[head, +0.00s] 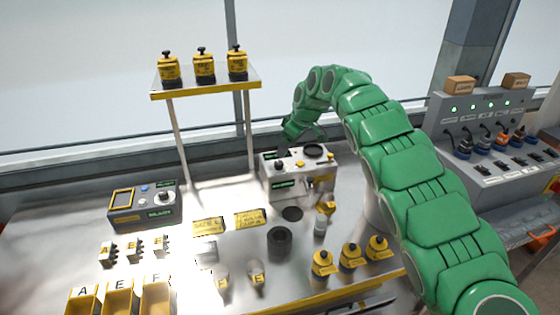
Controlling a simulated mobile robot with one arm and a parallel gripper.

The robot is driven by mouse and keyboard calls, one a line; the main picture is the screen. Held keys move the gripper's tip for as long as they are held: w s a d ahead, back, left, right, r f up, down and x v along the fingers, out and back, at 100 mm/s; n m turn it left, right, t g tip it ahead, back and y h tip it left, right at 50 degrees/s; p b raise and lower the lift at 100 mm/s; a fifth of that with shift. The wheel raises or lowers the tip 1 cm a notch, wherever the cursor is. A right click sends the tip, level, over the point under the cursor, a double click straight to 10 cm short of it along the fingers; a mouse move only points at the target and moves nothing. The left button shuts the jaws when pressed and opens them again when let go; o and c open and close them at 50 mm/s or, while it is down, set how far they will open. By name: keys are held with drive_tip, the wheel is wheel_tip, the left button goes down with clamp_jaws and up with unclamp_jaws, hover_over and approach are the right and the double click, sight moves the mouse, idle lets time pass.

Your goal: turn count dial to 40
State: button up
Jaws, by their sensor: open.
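My gripper (303,137) is at the end of my green arm, pointing down and open, just behind and above the white machine (268,188) at the centre of the bench. The machine has a black knob, a dark round top part (313,151) and small yellow parts. A grey control box (125,213) at left has a yellow-framed screen, a blue button and a round dial (165,197) with a pale ring. I cannot read any dial's marks or tell for sure which one is the count dial. Nothing shows between my fingers.
A raised shelf (205,91) with three yellow-black pieces stands behind. Yellow bins (118,300), small lettered blocks, a dark cup (279,243) and yellow-capped bottles (350,257) occupy the front. A grey cable panel (490,118) is at right. My arm hides part of the bench.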

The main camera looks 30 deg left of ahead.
sight(279, 162)
drive_tip(key=shift+x, duration=3.8)
drive_tip(key=c, duration=1)
